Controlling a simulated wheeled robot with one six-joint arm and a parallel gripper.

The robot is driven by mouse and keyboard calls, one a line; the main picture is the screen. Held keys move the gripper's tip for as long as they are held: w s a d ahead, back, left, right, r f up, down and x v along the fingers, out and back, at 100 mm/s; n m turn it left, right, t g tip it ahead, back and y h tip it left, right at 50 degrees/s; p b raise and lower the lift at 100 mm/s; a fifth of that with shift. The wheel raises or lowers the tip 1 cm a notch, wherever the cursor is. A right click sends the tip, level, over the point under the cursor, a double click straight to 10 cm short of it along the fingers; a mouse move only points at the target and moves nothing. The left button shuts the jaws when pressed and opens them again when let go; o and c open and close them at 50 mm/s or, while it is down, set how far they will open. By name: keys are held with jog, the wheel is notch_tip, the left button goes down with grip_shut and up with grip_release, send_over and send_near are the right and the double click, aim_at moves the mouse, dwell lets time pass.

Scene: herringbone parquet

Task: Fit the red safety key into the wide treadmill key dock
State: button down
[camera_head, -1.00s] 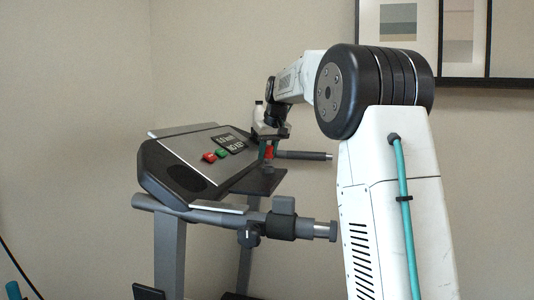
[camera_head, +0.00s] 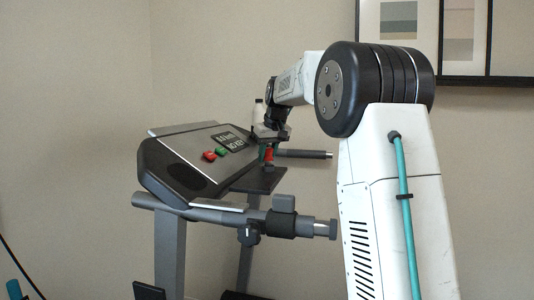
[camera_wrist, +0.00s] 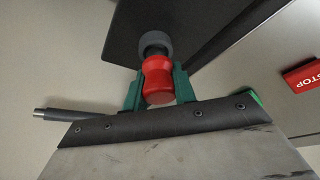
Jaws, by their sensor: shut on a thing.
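The red safety key (camera_wrist: 158,82) is a rounded, waisted red body between the two green fingers of my gripper (camera_wrist: 160,90), which is shut on it. In the head view the key (camera_head: 268,155) shows small and upright under my gripper (camera_head: 268,148), just above the dark plate (camera_head: 258,181) beside the treadmill console. In the wrist view a round grey collar (camera_wrist: 155,41), apparently the dock, lies at the key's far end over the black plate (camera_wrist: 190,18). A dark neck shows between red body and collar. I cannot tell how deep the key sits in it.
The treadmill console (camera_head: 190,165) with red and green buttons is left of my gripper. A red STOP button (camera_wrist: 303,75) is at the wrist view's right edge. A dark handle bar (camera_head: 305,154) extends right behind the key.

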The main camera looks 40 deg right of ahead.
jog(key=shift+f, duration=0.45)
jog(key=c, duration=1.1)
grip_release()
jog(key=shift+o, duration=0.2)
jog(key=v, duration=0.6)
jog(key=shift+s+r, duration=0.2)
jog(key=shift+r, duration=0.15)
jog(key=shift+s+a+r, duration=0.1)
jog(key=shift+s+r, duration=0.1)
jog(key=shift+r, duration=0.25)
